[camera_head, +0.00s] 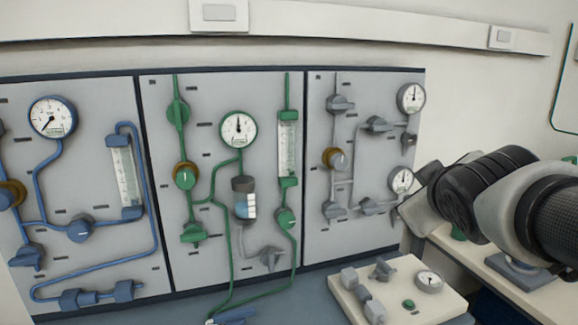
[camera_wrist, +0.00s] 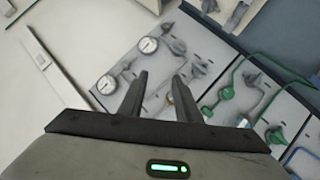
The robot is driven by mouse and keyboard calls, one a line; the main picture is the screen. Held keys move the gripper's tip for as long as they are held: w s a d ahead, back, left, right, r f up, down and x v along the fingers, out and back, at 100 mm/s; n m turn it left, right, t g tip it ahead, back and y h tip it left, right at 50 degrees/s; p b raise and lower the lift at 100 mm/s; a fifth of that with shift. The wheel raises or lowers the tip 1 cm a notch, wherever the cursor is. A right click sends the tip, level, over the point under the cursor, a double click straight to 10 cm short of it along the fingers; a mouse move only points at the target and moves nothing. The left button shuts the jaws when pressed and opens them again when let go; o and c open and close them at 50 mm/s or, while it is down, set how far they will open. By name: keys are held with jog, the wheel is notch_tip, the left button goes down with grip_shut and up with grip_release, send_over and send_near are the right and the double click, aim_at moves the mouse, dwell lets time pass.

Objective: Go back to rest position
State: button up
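My gripper shows in the wrist view (camera_wrist: 160,98), its two dark fingers spread apart with nothing between them. It is open and in front of the right-hand grey-piped panel (camera_head: 330,235), which also appears behind the fingers in the wrist view (camera_wrist: 195,50). In the head view my arm comes in from the right edge and reaches toward that panel's right side. The fingers cannot be made out there. Whether the gripper touches anything cannot be told from these views.
A blue-piped panel (camera_head: 95,255) and a green-piped panel (camera_head: 155,130) stand left of the grey one. A pale box with a gauge and knobs (camera_head: 395,285) sits on the bench below. A light counter (camera_head: 535,300) is at right. A white rail (camera_head: 330,22) runs along the wall above.

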jog(key=s+a+f+m+g+y, duration=0.3)
jog(key=s+a+f+m+g, duration=0.35)
jog(key=s+f, duration=0.75)
notch_tip(320, 180, up, 22)
jog(key=s+a+p, duration=0.2)
jog(key=a+p, duration=0.1)
jog(key=p, duration=1.8)
jog(key=shift+s+n+g+p, duration=0.25)
jog(key=shift+n+g+p, duration=0.1)
jog(key=shift+n, duration=0.1)
jog(key=shift+o, duration=0.3)
